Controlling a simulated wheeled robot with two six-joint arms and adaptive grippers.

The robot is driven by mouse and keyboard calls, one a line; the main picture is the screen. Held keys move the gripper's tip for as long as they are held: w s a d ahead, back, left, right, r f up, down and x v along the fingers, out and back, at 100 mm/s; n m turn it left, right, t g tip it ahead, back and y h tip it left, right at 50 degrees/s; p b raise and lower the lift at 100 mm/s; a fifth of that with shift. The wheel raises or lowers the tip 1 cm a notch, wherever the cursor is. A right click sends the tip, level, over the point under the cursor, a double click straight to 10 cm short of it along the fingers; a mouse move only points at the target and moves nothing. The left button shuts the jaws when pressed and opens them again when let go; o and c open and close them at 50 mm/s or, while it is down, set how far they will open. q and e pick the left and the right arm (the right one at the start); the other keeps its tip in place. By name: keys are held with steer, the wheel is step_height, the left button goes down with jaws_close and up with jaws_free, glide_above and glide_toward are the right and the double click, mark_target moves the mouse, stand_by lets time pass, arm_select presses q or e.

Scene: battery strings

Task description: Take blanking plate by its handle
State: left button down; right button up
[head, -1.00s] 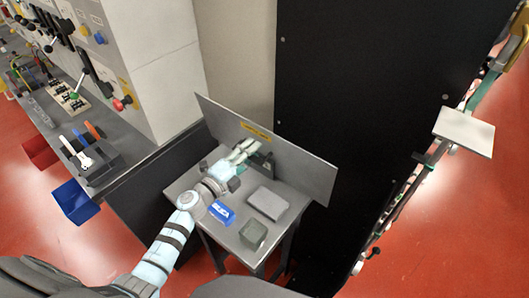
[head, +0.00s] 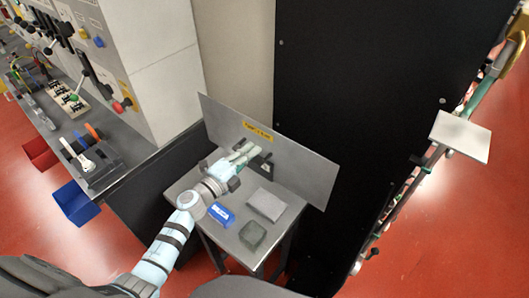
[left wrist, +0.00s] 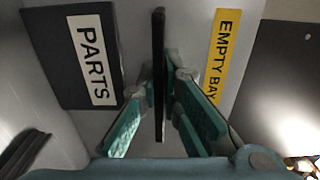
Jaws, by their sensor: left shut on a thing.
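The blanking plate (head: 308,174) is a wide grey sheet with a yellow label (head: 257,131), standing on edge at the back of a small table. The label reads "EMPTY BAY" in the left wrist view (left wrist: 223,50). My left gripper (head: 252,155) is at the plate's front face, below the label. In the left wrist view its teal fingers (left wrist: 162,88) stand on both sides of the thin black handle (left wrist: 159,45) and are shut on it. The handle's attachment is partly hidden by the fingers in the head view. My right gripper is not in view.
The small grey table (head: 192,182) bears a blue box (head: 221,214), a light grey block (head: 266,205) and a darker grey block (head: 253,236). A tall black cabinet (head: 350,90) rises close behind and right of the plate. A bench with tools (head: 95,160) is at left.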

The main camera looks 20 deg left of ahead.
mark_target(257, 136)
arm_select(q)
steer(key=shift+a+r+p, duration=0.1)
steer(key=shift+r+p, duration=0.6)
steer(key=shift+r, duration=0.15)
steer(key=shift+r+p, duration=0.9)
steer(key=shift+r, duration=0.3)
steer(key=shift+s+r, duration=0.1)
steer(key=shift+r, duration=2.45)
steer(key=shift+s, duration=0.15)
steer(key=b+v, duration=0.4)
steer(key=v, duration=1)
